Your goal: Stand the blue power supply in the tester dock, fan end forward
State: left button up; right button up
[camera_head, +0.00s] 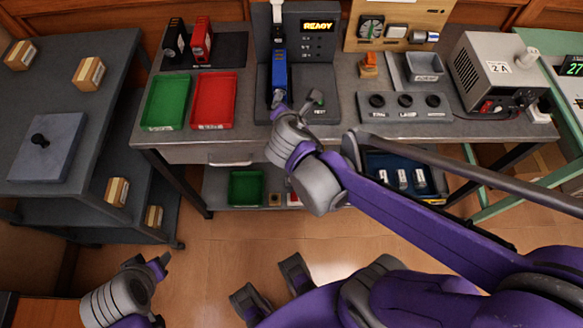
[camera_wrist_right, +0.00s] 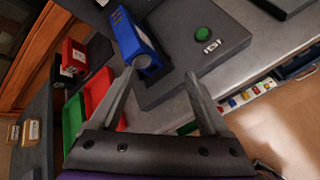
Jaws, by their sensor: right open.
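The blue power supply (camera_head: 279,72) stands upright in the tester dock (camera_head: 262,35), below the lit READY sign (camera_head: 317,26). In the right wrist view the blue power supply (camera_wrist_right: 126,32) shows a round grey fan (camera_wrist_right: 143,61) on its end toward me. My right gripper (camera_head: 297,104) is just in front of the dock; its fingers are apart and empty. In the right wrist view the gripper (camera_wrist_right: 160,73) has the supply beyond its left finger, with little or no gap showing. My left gripper (camera_head: 160,288) is low at the left, away from the bench; its jaw opening is unclear.
A green tray (camera_head: 166,101) and a red tray (camera_head: 214,100) lie left of the dock. Red and black units (camera_head: 201,40) stand behind them. A knob panel (camera_head: 405,107) and a grey bench unit (camera_head: 497,72) are at the right. The dock has a green button (camera_wrist_right: 202,33).

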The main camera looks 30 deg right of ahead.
jog(key=s+a+f+m+g+y, duration=0.2)
jog(key=s+a+f+m+y, duration=0.1)
jog(key=s+m, duration=0.4)
jog(key=s+a+f+m+g+y, duration=0.2)
jog(key=s+a+m, duration=0.4)
jog(key=m, duration=0.7)
jog(key=shift+s+f+m+y, duration=0.4)
jog(key=shift+s+f+y, duration=0.15)
jog(key=shift+s, duration=0.55)
